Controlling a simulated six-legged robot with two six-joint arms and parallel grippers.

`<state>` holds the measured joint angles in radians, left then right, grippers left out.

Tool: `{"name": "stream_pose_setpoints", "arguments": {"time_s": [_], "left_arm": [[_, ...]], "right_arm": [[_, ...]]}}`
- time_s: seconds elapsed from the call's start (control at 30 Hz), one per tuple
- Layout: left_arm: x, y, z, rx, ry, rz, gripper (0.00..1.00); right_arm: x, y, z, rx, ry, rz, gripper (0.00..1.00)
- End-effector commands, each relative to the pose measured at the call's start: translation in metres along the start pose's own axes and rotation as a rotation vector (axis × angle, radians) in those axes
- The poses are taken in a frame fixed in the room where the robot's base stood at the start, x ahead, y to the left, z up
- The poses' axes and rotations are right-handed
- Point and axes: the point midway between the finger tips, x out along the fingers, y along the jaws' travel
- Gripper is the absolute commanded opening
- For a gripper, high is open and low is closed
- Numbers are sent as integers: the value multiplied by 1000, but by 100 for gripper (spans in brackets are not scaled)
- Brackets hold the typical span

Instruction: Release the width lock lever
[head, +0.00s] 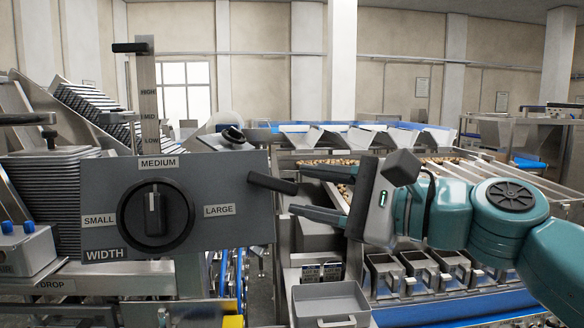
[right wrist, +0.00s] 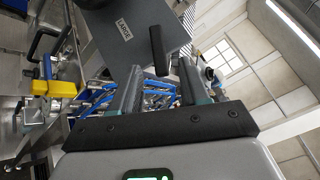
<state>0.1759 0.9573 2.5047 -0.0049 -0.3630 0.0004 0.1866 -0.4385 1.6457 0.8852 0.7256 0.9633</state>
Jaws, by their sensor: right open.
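The width lock lever, a short black bar (head: 272,183), sticks out from the right edge of the grey width panel (head: 120,185), tilted slightly down to the right. In the right wrist view the lever (right wrist: 158,50) stands near the fingertips, in line with the gap between them. My right gripper (head: 296,190) is open, its two dark fingers pointing left towards the lever's free end, one above and one below. In the right wrist view the gripper (right wrist: 159,68) is empty; contact with the lever cannot be told. My left gripper is not in view.
A black width knob (head: 155,215) sits on the panel among the SMALL, MEDIUM and LARGE labels. A height scale with a black handle (head: 133,47) rises behind. A grey bin (head: 330,303) stands below the gripper, and several metal trays line the conveyor at right.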

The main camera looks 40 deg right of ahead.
Motion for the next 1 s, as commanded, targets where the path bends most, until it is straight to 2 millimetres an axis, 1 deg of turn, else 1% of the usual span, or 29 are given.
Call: {"name": "stream_pose_setpoints", "arguments": {"time_s": [0.03,0.1,0.2,0.33,0.57,0.67,0.7,0.73,0.87,1.0], "left_arm": [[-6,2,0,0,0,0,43],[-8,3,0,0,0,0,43],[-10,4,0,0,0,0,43],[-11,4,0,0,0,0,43],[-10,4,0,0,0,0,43],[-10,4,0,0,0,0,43],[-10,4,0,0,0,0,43],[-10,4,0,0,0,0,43],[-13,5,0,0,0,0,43],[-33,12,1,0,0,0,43]], "right_arm": [[10,-1,3,1,-4,6,45],[20,0,1,2,-2,4,45],[30,0,1,1,-1,2,45],[35,1,0,0,0,1,45],[36,1,0,0,1,0,45],[36,1,0,0,1,0,15],[36,1,0,0,1,0,2],[36,1,0,1,1,0,0],[36,-1,0,-5,1,5,0],[36,-12,3,-75,3,80,0]]}}
